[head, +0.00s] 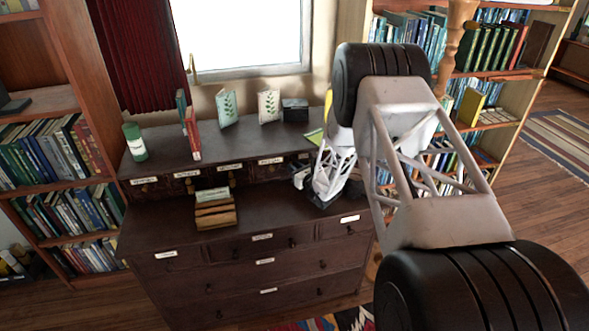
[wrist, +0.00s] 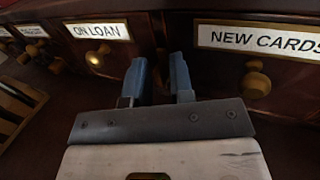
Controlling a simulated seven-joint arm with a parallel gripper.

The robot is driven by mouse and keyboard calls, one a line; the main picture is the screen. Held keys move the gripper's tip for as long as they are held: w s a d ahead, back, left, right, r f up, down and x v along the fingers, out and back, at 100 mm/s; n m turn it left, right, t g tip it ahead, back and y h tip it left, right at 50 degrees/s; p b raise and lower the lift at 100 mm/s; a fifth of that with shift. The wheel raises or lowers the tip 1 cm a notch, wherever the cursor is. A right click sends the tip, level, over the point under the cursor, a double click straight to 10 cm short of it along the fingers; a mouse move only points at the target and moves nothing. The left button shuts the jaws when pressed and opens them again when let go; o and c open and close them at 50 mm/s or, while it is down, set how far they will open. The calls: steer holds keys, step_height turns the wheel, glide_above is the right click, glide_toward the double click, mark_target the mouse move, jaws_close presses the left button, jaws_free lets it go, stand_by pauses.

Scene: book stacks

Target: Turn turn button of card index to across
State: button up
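The card index (head: 160,192) is a row of small dark wooden drawers at the back of the desk, with white labels and brass knobs. In the wrist view, the "ON LOAN" drawer has a brass knob (wrist: 97,58) left of my gripper (wrist: 157,75), and the "NEW CARDS" drawer has another knob (wrist: 257,82) to the right. My gripper's two blue fingers stand apart in front of the dark wood between these drawers, with nothing visibly held. I cannot make out a separate turn button. In the head view, my arm hides the right end of the card index.
A wooden tray of cards (head: 215,212) stands on the desktop (head: 160,228) left of my gripper. The desktop's left part is clear. Bookcases flank the desk.

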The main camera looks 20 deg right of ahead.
jaws_close()
